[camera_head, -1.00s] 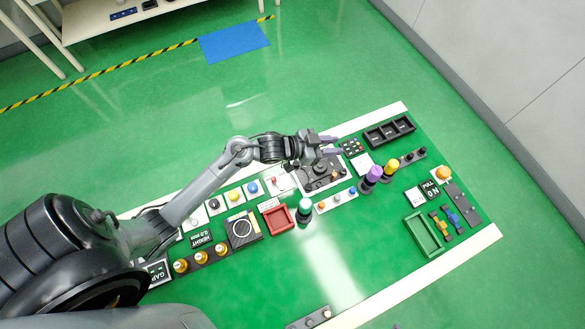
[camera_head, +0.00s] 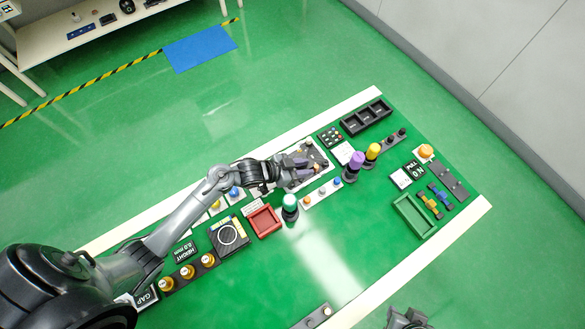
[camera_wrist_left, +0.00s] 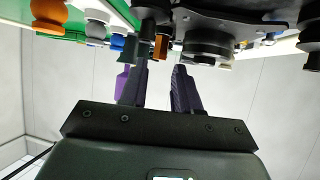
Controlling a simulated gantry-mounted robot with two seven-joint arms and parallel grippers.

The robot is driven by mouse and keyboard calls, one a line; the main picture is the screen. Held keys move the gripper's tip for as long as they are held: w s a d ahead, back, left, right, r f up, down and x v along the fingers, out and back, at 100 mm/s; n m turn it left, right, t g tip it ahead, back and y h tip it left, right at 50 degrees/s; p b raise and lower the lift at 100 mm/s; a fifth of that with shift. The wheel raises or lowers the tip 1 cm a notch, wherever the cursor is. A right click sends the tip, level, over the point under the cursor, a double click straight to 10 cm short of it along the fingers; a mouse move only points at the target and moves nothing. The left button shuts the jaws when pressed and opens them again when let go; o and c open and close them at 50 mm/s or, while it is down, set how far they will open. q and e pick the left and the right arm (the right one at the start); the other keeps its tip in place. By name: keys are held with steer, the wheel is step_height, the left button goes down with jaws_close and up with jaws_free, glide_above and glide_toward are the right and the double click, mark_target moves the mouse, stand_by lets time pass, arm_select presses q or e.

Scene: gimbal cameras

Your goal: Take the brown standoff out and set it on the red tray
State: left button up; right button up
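The red tray (camera_head: 265,221) lies empty on the bench, left of the green-capped post. A grey gimbal assembly (camera_head: 312,153) stands on its plate beyond it. My left gripper (camera_head: 301,163) is at this assembly. In the left wrist view its two fingers (camera_wrist_left: 160,72) are apart, with nothing clearly between them. A small brown-orange post, likely the brown standoff (camera_wrist_left: 161,47), shows just beyond the fingertips, beside dark round parts. In the head view I cannot clearly single it out. My right gripper (camera_head: 407,319) shows only partly at the bottom edge.
A green tray (camera_head: 411,217) lies to the right. Posts with a green cap (camera_head: 290,202), a purple cap (camera_head: 356,160) and a yellow cap (camera_head: 373,151) stand nearby. A black bin (camera_head: 366,117) is at the back. The front middle of the bench is clear.

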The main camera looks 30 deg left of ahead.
mark_target(316, 166)
arm_select(q)
steer(key=shift+b+x, duration=0.3)
steer(key=shift+x, duration=1.65)
steer(key=shift+w, duration=0.1)
steer(key=shift+c, duration=0.3)
jaws_close()
steer(key=shift+d+r+n+y, duration=0.1)
steer(key=shift+n+y, duration=0.2)
